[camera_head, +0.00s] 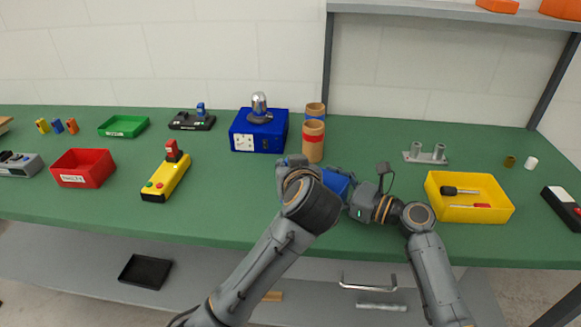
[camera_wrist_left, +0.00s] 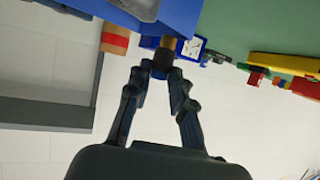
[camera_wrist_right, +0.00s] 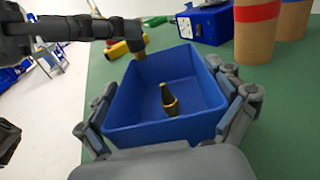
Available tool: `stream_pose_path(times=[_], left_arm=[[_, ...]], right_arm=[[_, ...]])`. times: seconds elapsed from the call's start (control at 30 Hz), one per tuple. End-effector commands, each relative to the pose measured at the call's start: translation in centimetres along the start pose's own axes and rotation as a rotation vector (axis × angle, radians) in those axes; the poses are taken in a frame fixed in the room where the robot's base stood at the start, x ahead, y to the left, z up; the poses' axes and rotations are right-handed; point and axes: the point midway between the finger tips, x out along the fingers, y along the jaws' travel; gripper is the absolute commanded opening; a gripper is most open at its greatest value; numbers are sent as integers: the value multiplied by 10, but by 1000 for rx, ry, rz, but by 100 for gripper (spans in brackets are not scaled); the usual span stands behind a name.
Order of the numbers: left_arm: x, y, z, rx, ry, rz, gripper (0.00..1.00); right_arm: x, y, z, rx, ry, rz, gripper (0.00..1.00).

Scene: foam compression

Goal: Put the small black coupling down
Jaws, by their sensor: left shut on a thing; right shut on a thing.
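My left gripper (camera_wrist_left: 160,75) is shut on the small black coupling (camera_wrist_left: 162,59), with a brass-coloured piece (camera_wrist_left: 168,43) just beyond it. In the right wrist view the left gripper's tips and a brass-coloured end (camera_wrist_right: 139,44) are above the far left rim of a blue bin (camera_wrist_right: 150,133). My right gripper (camera_wrist_right: 168,112) has its fingers on both sides of this bin and is shut on it. In the head view the bin (camera_head: 336,182) is partly hidden by my arms.
A blue box with a metal dome (camera_head: 258,130) and two cardboard tubes (camera_head: 313,143) stand behind my grippers. A yellow bin (camera_head: 470,213) with tools is at right. A yellow device with a red top (camera_head: 166,178) is at left. The green table (camera_head: 230,195) is clear between.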

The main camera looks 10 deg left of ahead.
Motion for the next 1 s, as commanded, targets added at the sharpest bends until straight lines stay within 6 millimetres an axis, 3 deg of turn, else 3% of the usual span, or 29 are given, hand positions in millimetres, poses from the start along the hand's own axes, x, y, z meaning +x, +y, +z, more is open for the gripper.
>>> stream_pose_path(times=[0.77, 0.8, 0.9, 1.0], left_arm=[[6, 0, 14, -1, 2, 1, 0], [6, 0, 15, -1, 1, 1, 28], [6, 0, 14, -1, 1, 1, 45], [6, 0, 14, -1, 1, 1, 45]], right_arm=[[0, 0, 0, 1, 1, 0, 60], [0, 0, 0, 1, 1, 0, 60], [0, 0, 0, 1, 1, 0, 60], [0, 0, 0, 1, 1, 0, 60]])
